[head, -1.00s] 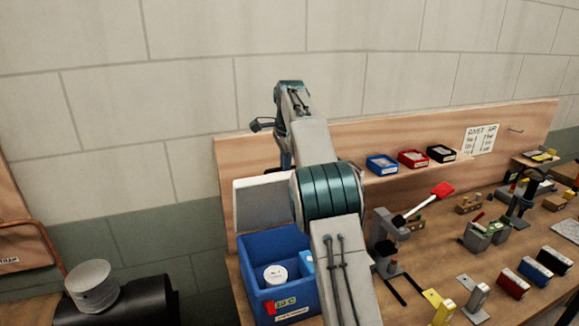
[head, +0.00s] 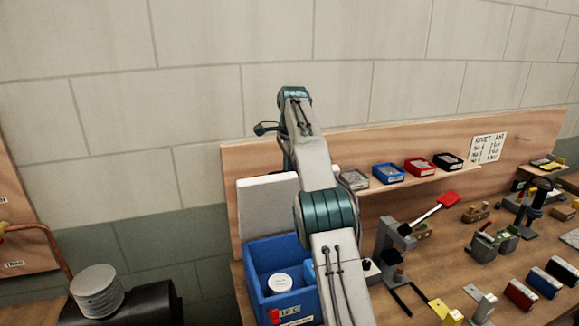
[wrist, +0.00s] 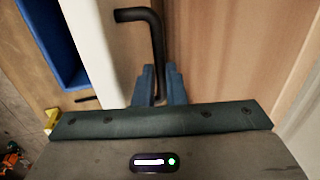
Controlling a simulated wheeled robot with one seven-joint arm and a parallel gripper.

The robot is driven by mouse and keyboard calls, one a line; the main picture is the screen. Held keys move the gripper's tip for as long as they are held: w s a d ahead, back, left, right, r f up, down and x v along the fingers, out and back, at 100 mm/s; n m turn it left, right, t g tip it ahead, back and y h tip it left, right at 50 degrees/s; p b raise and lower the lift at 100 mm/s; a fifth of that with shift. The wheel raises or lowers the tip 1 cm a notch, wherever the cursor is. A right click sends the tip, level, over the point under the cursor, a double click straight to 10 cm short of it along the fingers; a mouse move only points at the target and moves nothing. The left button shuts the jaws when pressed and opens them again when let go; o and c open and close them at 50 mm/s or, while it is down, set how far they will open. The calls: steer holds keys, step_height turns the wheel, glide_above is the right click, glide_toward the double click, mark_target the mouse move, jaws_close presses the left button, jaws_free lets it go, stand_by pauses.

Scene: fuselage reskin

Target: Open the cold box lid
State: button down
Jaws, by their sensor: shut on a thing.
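The cold box (head: 262,301) is a blue open-topped box at the left end of the bench. Its white lid (head: 262,205) stands about upright at the back of the box, in front of the wooden backboard. In the wrist view the lid's pale edge (wrist: 92,45) runs left of a bent black handle (wrist: 156,40). My gripper (wrist: 159,72) has its blue fingers shut on the handle's lower end. In the head view my arm hides the fingers and the handle. A round white-topped item (head: 280,283) sits inside the box.
The wooden backboard (head: 232,165) is close behind the lid. Small bins (head: 388,174) stand on a shelf to the right. A black cylinder (head: 150,300) lies left of the box.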

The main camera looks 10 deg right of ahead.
steer(key=shift+f, duration=0.65)
steer(key=c, duration=1.5)
jaws_free()
steer(key=shift+w+a, duration=0.1)
steer(key=shift+w+f, duration=0.1)
steer(key=shift+w, duration=0.2)
steer(key=shift+s+r, duration=0.2)
steer(key=shift+r, duration=0.1)
steer(key=shift+s, duration=0.1)
